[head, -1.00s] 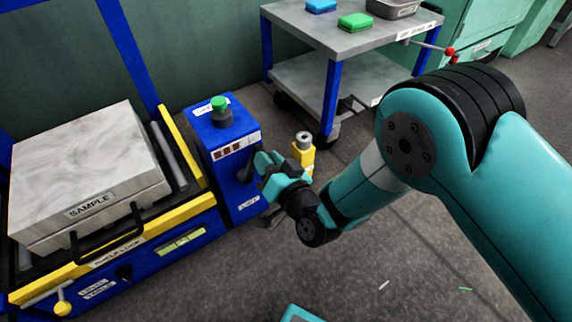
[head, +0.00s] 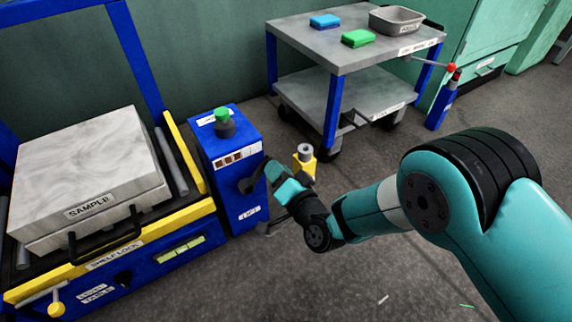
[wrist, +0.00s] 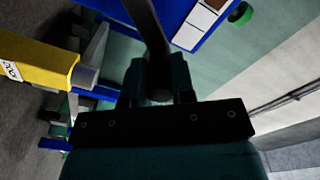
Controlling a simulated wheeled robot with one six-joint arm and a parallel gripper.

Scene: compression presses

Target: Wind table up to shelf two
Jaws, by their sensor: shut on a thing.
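A blue lift box (head: 238,165) with a LIFT label and a green knob on top stands right of the press. A dark crank (head: 247,184) is on its right side. My gripper (head: 270,175) is shut on the crank's handle, partly hiding it. In the wrist view, my gripper (wrist: 160,85) closes around the dark handle (wrist: 150,35). The table (head: 150,238) has a yellow front edge with a SHELF LOCK label and bears a grey SAMPLE block (head: 85,165). A yellow-green gauge (head: 180,249) sits on the blue front below. The shelf level cannot be read.
A grey trolley (head: 355,38) with blue and green blocks and a tray stands at the back. A yellow-knobbed lever (head: 55,307) is at the front left. The floor in front is mostly clear.

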